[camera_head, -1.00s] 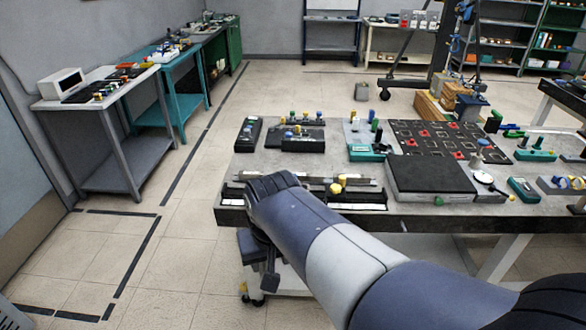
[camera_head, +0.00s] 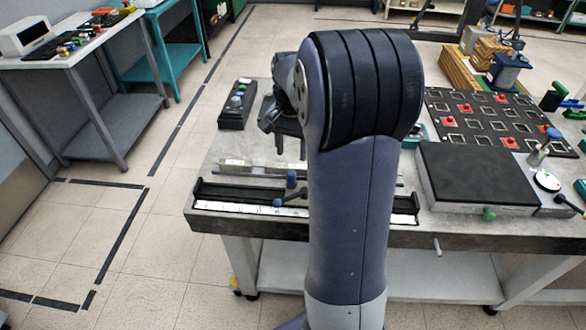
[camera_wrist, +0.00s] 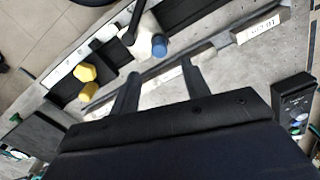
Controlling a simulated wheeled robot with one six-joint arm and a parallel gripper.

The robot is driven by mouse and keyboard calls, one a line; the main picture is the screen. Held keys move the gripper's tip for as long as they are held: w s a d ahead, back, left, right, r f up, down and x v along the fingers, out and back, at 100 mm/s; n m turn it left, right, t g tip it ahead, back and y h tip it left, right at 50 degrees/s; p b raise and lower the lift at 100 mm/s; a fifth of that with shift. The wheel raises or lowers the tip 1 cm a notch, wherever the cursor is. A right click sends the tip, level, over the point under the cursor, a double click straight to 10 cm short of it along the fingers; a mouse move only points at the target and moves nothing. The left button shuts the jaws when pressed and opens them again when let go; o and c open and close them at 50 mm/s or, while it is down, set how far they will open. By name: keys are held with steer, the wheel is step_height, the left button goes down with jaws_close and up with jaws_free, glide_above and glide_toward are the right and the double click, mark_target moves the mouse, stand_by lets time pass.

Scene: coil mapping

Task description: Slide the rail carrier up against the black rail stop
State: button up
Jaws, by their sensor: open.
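The rail (camera_head: 240,205) is a dark channel with a white scale strip along the table's front edge. A pale block (camera_wrist: 147,50) with a blue knob and a black lever sits at the rail and looks like the rail carrier; its blue knob (camera_head: 291,180) shows beside my arm. A yellow-knobbed piece (camera_wrist: 86,75) is beside it along the rail in the wrist view, hidden behind my arm in the head view. I cannot tell which part is the black rail stop. My gripper (camera_wrist: 160,88) is open and empty, its fingers apart from the pale block; in the head view it hangs (camera_head: 275,130) behind the rail.
A labelled grey bar (camera_head: 260,168) lies behind the rail. A black box with knobs (camera_head: 236,105) stands at the left rear. A black-topped plate (camera_head: 475,175) and a dark board with red pieces (camera_head: 490,118) are to the right. My arm covers the middle.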

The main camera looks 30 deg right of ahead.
mark_target(292, 172)
step_height(292, 172, down, 10)
steer(key=shift+s+a+f, duration=0.1)
steer(key=shift+c, duration=0.3)
jaws_close()
stand_by(0.4)
